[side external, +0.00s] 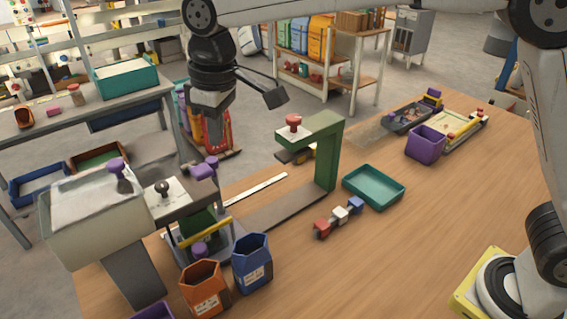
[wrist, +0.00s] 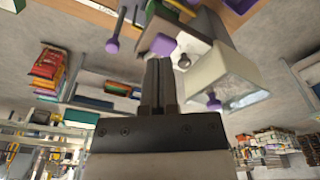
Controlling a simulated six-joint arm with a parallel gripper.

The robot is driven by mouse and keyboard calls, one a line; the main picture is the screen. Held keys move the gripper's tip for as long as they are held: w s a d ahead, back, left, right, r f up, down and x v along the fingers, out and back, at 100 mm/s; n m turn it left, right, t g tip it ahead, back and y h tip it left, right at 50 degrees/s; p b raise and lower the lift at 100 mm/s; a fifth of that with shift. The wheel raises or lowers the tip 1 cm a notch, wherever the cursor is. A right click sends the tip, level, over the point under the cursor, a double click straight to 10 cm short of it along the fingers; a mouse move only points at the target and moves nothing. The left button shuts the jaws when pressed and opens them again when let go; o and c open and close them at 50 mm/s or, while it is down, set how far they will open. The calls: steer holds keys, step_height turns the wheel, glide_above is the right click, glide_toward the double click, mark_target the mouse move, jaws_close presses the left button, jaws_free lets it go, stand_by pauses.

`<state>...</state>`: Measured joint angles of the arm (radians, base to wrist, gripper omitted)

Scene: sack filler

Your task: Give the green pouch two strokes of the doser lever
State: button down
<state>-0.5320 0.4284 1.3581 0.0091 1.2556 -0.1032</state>
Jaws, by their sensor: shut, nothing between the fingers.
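The doser has a cream hopper (side external: 60,225) of pale powder, which also shows in the wrist view (wrist: 235,85). A purple handle (side external: 203,169) stands out at the doser's right side; I cannot tell for sure that it is the lever. In the wrist view a purple block (wrist: 162,44) and a purple knob on a rod (wrist: 113,45) show there. A dark green thing (side external: 203,222), likely the green pouch, sits under the doser behind a yellow bar, partly hidden. My gripper (side external: 211,122) is shut and empty, above and apart from the doser; its closed fingers show in the wrist view (wrist: 160,72).
An orange container (side external: 203,290) and a blue container (side external: 252,264) stand before the doser. A green frame with a red knob (side external: 325,155) stands to the right. The front-right tabletop is clear.

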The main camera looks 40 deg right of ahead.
mark_target(201, 168)
steer(key=shift+w, duration=0.1)
steer(key=shift+w+a+r, duration=0.35)
steer(key=shift+w+a, duration=0.15)
steer(key=shift+w, duration=0.1)
steer(key=shift+w+a+r, duration=0.35)
steer(key=shift+w+a, duration=0.15)
steer(key=shift+w, duration=0.1)
steer(key=shift+f, duration=0.1)
steer(key=shift+w+a+f, duration=0.1)
steer(key=shift+w+f, duration=0.05)
steer(key=shift+f, duration=1.55)
steer(key=shift+w+a+f, duration=0.1)
steer(key=shift+f, duration=1.6)
